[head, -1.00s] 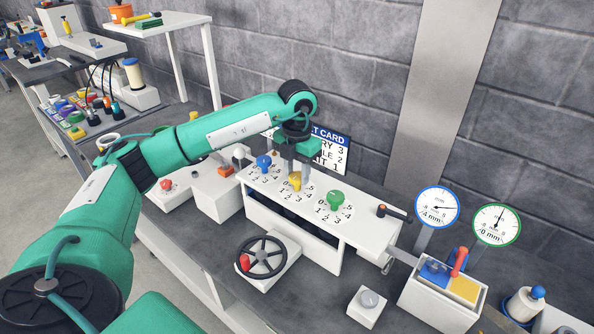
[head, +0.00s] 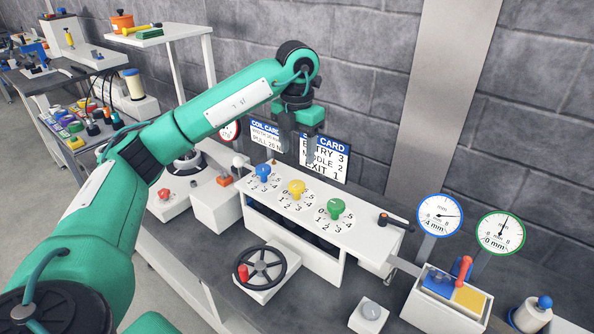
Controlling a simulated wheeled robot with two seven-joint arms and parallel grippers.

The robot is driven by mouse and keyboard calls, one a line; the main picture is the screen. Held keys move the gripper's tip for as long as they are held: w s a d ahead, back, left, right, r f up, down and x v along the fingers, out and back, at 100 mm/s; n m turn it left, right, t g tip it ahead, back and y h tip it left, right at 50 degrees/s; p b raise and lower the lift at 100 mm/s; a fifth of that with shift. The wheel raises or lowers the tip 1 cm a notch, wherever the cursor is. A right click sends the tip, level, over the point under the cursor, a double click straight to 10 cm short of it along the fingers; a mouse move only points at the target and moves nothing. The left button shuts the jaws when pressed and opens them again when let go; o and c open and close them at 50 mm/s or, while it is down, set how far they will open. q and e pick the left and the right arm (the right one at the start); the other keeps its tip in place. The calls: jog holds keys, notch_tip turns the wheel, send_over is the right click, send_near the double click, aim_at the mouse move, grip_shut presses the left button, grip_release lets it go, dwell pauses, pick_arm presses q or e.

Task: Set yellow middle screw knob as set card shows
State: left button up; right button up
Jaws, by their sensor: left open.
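The yellow middle screw knob (head: 297,188) stands on a round numbered dial on the white rack (head: 290,226), between the blue knob (head: 263,172) and the green knob (head: 336,208). I cannot tell exactly which number it points at. The set card (head: 324,158) on the wall behind reads entry 3, middle 2, exit 1; its left part is hidden by my gripper. My left gripper (head: 298,155) is open and empty, pointing down above the yellow knob, apart from it. My right gripper is not in view.
A black handwheel (head: 260,267) with a red grip stands in front of the rack. A black lever (head: 396,221) is at its right end. Two gauges (head: 440,214) and a white box (head: 446,300) with coloured parts stand further right. A coil card (head: 265,134) hangs behind.

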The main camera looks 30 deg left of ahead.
pick_arm(q)
jog(key=shift+r, duration=2.25)
